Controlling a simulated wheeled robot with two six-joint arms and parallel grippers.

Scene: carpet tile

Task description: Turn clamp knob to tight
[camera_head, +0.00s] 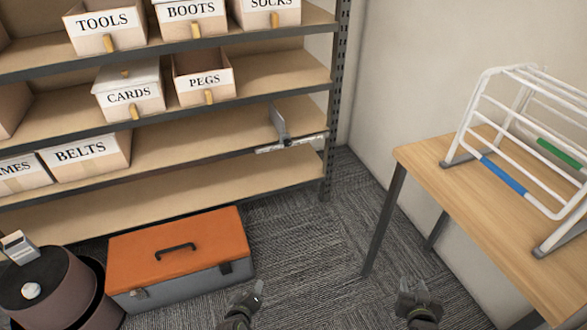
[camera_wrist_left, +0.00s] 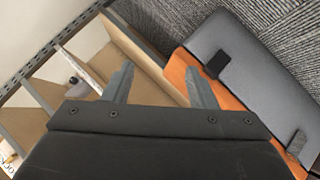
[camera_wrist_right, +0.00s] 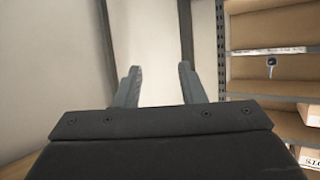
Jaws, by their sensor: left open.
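A grey metal clamp-like fitting (camera_head: 285,142) sits at the front edge of a middle shelf, near its right end. It has an upright plate and a pale strip along the edge. The right wrist view shows the strip with a small dark round knob (camera_wrist_right: 271,62) below it. Its marking and setting are too small to read. My left gripper (camera_head: 245,297) is low in front of the toolbox, open and empty, and well away from the fitting. My right gripper (camera_head: 417,292) is low beside the table, its fingers apart and empty, also far from the fitting.
An orange-lidded toolbox (camera_head: 180,250) stands on the floor before the shelf unit (camera_head: 220,175). Labelled bins such as BELTS (camera_head: 87,155) sit on the shelves. A wooden table (camera_head: 490,215) with a white rack (camera_head: 525,140) stands at right. Carpet between is clear.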

